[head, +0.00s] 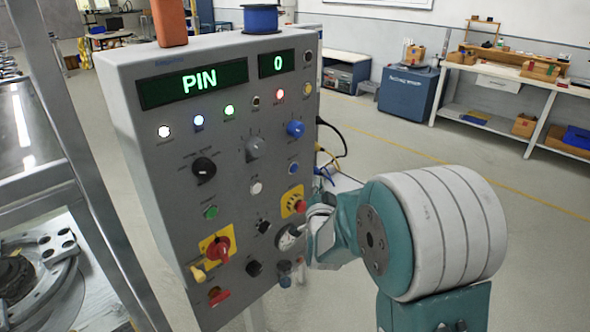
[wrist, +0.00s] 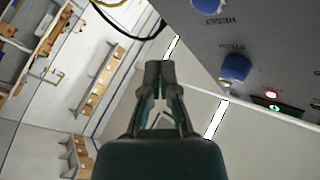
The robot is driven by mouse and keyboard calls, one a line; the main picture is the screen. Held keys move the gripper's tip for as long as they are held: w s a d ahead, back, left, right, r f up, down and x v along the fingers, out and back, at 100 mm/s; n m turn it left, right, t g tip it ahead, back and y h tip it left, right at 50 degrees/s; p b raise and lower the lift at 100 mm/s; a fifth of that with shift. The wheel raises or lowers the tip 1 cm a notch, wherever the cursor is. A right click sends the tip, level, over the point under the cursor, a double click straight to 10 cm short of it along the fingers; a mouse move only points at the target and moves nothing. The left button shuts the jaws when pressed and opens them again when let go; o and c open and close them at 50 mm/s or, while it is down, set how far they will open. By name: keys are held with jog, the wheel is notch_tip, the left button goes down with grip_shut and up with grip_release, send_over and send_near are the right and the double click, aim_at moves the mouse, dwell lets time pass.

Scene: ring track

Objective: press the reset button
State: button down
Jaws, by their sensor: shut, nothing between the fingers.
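The grey control panel (head: 135,105) stands at the left in the head view, its displays reading "PIN" and "0". A small blue button (head: 293,168) sits at its right side below a blue knob (head: 295,128). In the wrist view a blue button (wrist: 210,5), cut by the top edge, has the label RESET beside it. The blue pitch knob (wrist: 235,68) is below it. My gripper (wrist: 158,68) is shut and empty, apart from the panel face in that view. In the head view the arm partly hides the gripper at the panel's lower right.
A red button on a yellow plate (head: 293,202) and a gauge (head: 288,238) sit close to my gripper. Cables (head: 330,150) hang at the panel's right edge. A blue cabinet (head: 408,95) and a bench (head: 490,75) stand farther back, with open floor before them.

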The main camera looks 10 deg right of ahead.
aim_at(298, 167)
jog(key=shift+w+a, duration=0.8)
jog(key=shift+w, duration=0.3)
jog(key=shift+w+a, duration=0.8)
jog(key=shift+w, duration=0.25)
jog(key=shift+w, duration=0.1)
jog(key=shift+w+a+r, duration=0.1)
jog(key=shift+w+a, duration=0.05)
jog(key=shift+a, duration=0.05)
jog(key=shift+w+a, duration=0.25)
jog(key=shift+w, duration=0.1)
dwell(0.5)
jog(key=shift+s+d, duration=0.5)
jog(key=shift+s, duration=0.2)
jog(key=s+d, duration=0.1)
jog(key=s, duration=0.1)
jog(key=s+d, duration=0.2)
dwell(0.7)
